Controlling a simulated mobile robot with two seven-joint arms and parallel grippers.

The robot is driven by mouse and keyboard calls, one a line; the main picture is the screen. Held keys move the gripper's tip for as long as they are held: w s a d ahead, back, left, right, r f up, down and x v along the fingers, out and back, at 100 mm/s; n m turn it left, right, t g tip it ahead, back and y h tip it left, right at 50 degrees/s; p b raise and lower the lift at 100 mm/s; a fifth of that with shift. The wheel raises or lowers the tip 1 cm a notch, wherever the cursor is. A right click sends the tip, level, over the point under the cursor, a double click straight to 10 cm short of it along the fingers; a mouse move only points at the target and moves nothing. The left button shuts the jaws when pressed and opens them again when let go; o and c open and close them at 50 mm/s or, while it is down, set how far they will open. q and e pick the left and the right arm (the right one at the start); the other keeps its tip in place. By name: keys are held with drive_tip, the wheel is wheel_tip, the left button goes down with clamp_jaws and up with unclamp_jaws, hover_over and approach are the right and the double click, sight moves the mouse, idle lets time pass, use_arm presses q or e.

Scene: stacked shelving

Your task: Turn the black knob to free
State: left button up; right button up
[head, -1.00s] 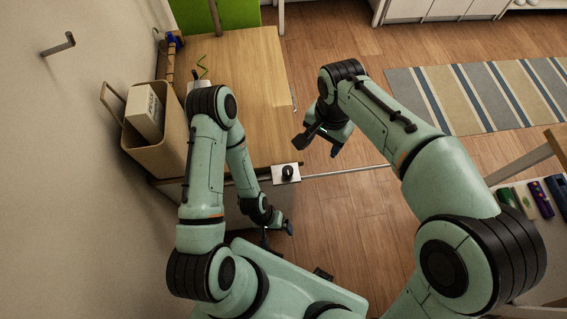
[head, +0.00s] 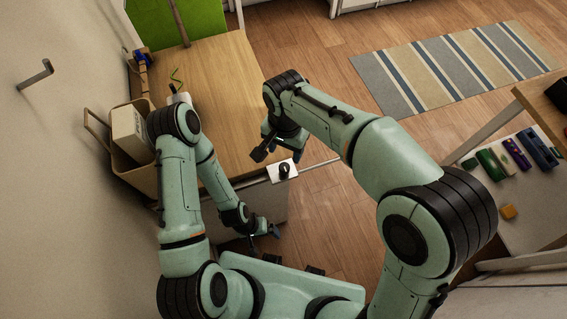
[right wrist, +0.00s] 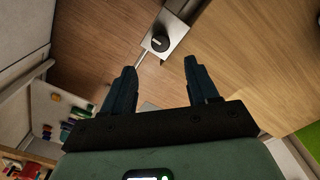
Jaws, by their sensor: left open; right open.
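The black knob (head: 284,170) sits on a pale plate (head: 293,178) at the near right corner of the wooden table. In the right wrist view the knob (right wrist: 160,43) shows a light bar mark and lies just beyond the gap between my fingers. My right gripper (head: 284,150) is open and empty, close to the knob in the head view; its blue fingers (right wrist: 160,68) are apart and not around the knob. My left gripper (head: 265,236) is open and empty, low in front of the table, below the knob in the picture.
A thin rail (head: 322,164) runs right from the plate. A shelf with several small items (head: 505,165) stands at the right. Floor beyond the rail is clear.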

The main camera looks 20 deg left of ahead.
sight(284, 167)
wheel_tip(284, 167, down, 9)
drive_tip(key=shift+a, duration=0.1)
idle(0.3)
drive_tip(key=c, duration=1)
